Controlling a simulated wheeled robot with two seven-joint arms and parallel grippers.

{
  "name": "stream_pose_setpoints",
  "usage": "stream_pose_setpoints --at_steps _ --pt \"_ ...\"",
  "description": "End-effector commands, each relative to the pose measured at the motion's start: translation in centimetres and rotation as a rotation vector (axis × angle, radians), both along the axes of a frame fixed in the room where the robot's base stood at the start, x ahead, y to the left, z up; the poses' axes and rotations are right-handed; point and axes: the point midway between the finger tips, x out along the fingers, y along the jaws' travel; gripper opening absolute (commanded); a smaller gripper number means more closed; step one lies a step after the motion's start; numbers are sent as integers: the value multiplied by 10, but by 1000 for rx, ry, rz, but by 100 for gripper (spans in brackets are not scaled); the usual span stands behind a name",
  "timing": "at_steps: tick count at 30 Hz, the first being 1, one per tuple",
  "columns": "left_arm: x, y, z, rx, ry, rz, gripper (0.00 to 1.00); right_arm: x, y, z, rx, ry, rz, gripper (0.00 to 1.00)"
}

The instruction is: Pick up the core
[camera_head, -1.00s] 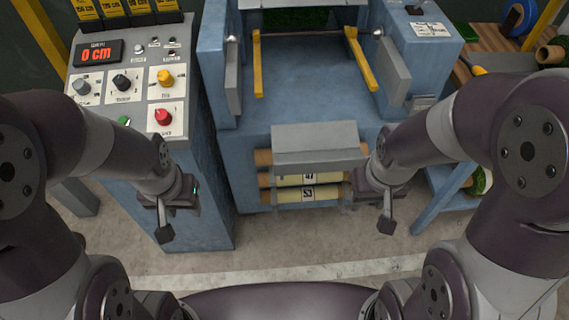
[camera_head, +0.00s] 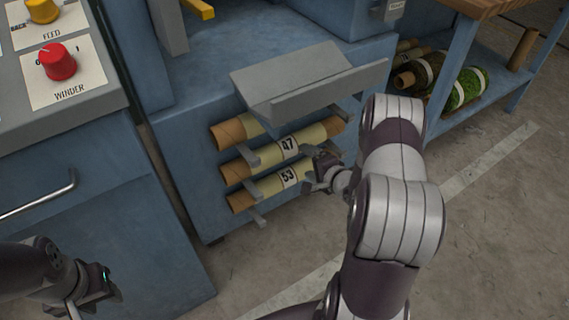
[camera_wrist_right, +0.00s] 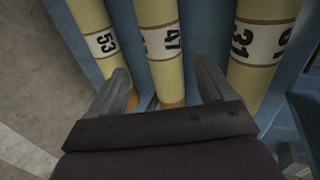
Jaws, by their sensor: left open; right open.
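Several pale yellow cardboard cores lie stacked on a rack on the machine's front. Core 47 (camera_head: 268,157) is the middle one, core 53 (camera_head: 268,189) is below it, and the top core (camera_head: 238,130) is partly hidden under a grey tray. My right gripper (camera_head: 322,172) is open near the right ends of cores 47 and 53. In the right wrist view its fingers (camera_wrist_right: 163,72) are apart on either side of core 47 (camera_wrist_right: 158,38), with core 53 (camera_wrist_right: 100,38) to the left and core 31 (camera_wrist_right: 257,45) to the right. I cannot tell whether they touch it. My left gripper (camera_head: 96,290) is open and empty at lower left.
The grey tray (camera_head: 305,85) juts out above the cores. The control panel (camera_head: 65,75) and its cabinet stand at left. A blue-framed bench (camera_head: 455,70) with tubes and green rolls on its lower shelf is at right. Open concrete floor lies in front.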

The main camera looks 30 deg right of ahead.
Motion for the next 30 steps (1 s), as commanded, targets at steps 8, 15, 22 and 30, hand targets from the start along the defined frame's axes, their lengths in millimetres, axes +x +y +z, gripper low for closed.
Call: stream_pose_setpoints --at_steps 8,15,22,30 --pt "0 0 -32 0 0 0 43 54 6 -25 7 -6 3 82" --pt "0 0 -65 0 0 0 43 88 9 -44 5 -9 2 82" --pt "0 0 -70 0 1 0 43 108 11 -44 7 -5 -1 82" --pt "0 0 -69 0 0 0 43 108 10 -43 7 -5 -1 43"
